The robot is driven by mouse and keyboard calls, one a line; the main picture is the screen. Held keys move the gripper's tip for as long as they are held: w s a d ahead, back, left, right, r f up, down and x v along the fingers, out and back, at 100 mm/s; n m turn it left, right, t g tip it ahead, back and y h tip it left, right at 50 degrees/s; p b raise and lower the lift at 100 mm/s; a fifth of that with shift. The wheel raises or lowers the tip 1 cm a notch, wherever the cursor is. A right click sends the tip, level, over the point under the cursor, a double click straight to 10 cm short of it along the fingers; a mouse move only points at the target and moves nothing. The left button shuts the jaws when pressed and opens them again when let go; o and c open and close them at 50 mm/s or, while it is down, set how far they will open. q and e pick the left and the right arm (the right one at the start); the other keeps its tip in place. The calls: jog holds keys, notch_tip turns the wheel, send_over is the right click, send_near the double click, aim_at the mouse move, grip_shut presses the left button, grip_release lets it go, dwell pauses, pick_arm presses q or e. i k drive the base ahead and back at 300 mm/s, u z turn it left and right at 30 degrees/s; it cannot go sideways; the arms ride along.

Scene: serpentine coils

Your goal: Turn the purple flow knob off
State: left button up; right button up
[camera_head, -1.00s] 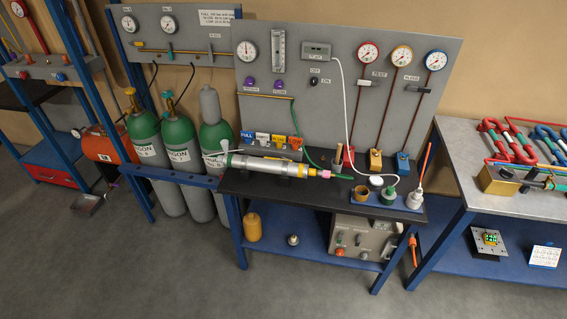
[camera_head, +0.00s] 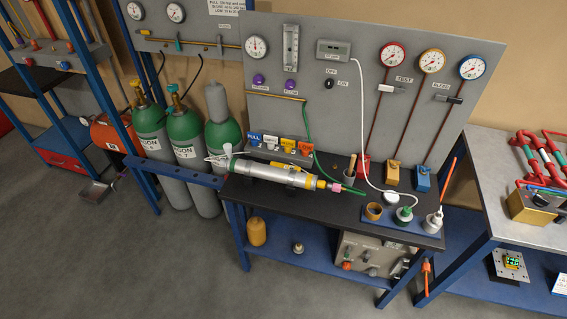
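Two purple knobs sit side by side on the grey upright panel, below a round gauge and a clear vertical flow tube. The right purple knob (camera_head: 290,85), under the flow tube (camera_head: 291,46), has a small label beneath it that looks like FLOW. The left purple knob (camera_head: 258,80) has a label too small to read surely. How far either knob is turned cannot be told at this size. Neither of my grippers is in view.
A black-topped bench (camera_head: 270,198) stands before the panel, carrying a silver cylinder (camera_head: 270,173), colored tags (camera_head: 282,142) and small cups. Green gas bottles (camera_head: 185,135) stand to its left. A grey-topped table (camera_head: 490,190) stands right. The floor in front is clear.

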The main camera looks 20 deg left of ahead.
aim_at(289, 84)
jog(key=u, duration=0.3)
jog(key=i, duration=0.35)
jog(key=u, duration=0.25)
jog(key=k, duration=1.35)
jog(key=u, duration=0.7)
jog(key=i, duration=1.5)
jog(key=z, duration=0.7)
jog(key=i, duration=0.6)
jog(key=z, duration=0.5)
